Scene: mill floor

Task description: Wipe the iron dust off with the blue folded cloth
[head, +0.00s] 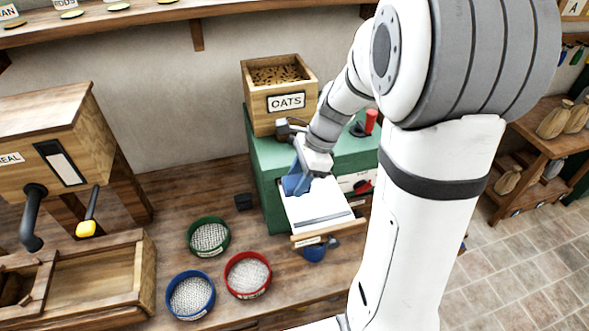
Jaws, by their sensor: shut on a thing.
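My gripper (300,168) reaches down over the left back part of a pale sliding tray (318,205) at the front of the green machine (268,185). It is shut on the blue folded cloth (292,187), which sits low at the tray's back left corner. Whether the cloth touches the tray surface I cannot tell. A thin dark grey band runs across the tray near its front edge; whether it is iron dust or part of the tray is too small to tell. My wrist hides part of the machine's front.
A wooden oats box (278,104) stands on the machine. Green (209,236), blue (190,295) and red (248,275) rimmed sieves lie left of the tray. A blue scoop-like thing (315,253) is below the tray front. A wooden meal mill (60,150) stands at the left.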

